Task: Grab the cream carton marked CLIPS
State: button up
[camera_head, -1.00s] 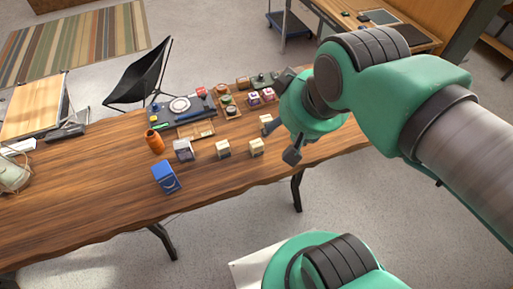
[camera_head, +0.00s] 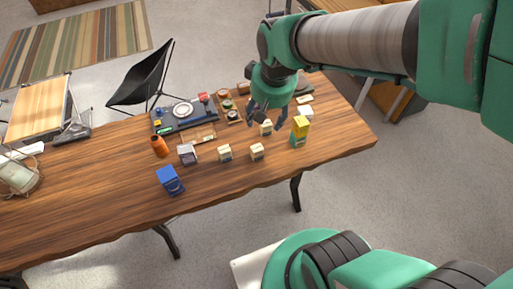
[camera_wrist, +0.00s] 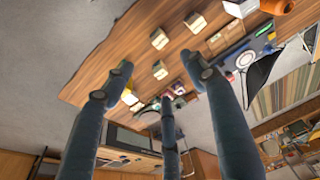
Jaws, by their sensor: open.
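Three small cream cartons stand on the wooden table: one left (camera_head: 225,153), one in the middle (camera_head: 257,151), and one farther back (camera_head: 266,127) close to my gripper. Their markings are too small to read, so I cannot tell which says CLIPS. My gripper (camera_head: 267,112) is open and empty, its fingers above the table just behind the back carton. In the wrist view my spread fingers (camera_wrist: 158,66) show, with three cream cartons beyond them: one upper left (camera_wrist: 159,39), one upper right (camera_wrist: 196,23), and one lower (camera_wrist: 160,70) between the fingertips.
A yellow-and-teal stack (camera_head: 300,130) stands right of the back carton. A blue box (camera_head: 170,181), an orange bottle (camera_head: 158,146) and a grey-white box (camera_head: 187,154) stand left. A dark tray (camera_head: 184,113) lies behind. The table's front strip is clear.

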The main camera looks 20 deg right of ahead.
jog(key=w+f+g+p, duration=0.2)
jog(key=w+f+p, duration=0.1)
jog(key=w+f, duration=0.25)
jog(key=p, duration=0.2)
send_over(257, 147)
notch_tip(257, 147, down, 8)
jog(key=shift+s+f+g, duration=0.15)
jog(key=shift+s+g, duration=0.2)
jog(key=shift+g, duration=0.05)
jog(key=shift+f+b, duration=1.15)
jog(key=shift+f, duration=3.15)
jog(key=shift+w+f+b, duration=0.15)
jog(key=shift+f+b, duration=0.3)
jog(key=shift+f, duration=0.85)
jog(key=shift+w+f+b, duration=0.1)
jog(key=shift+f+b, duration=0.3)
jog(key=shift+f, duration=0.9)
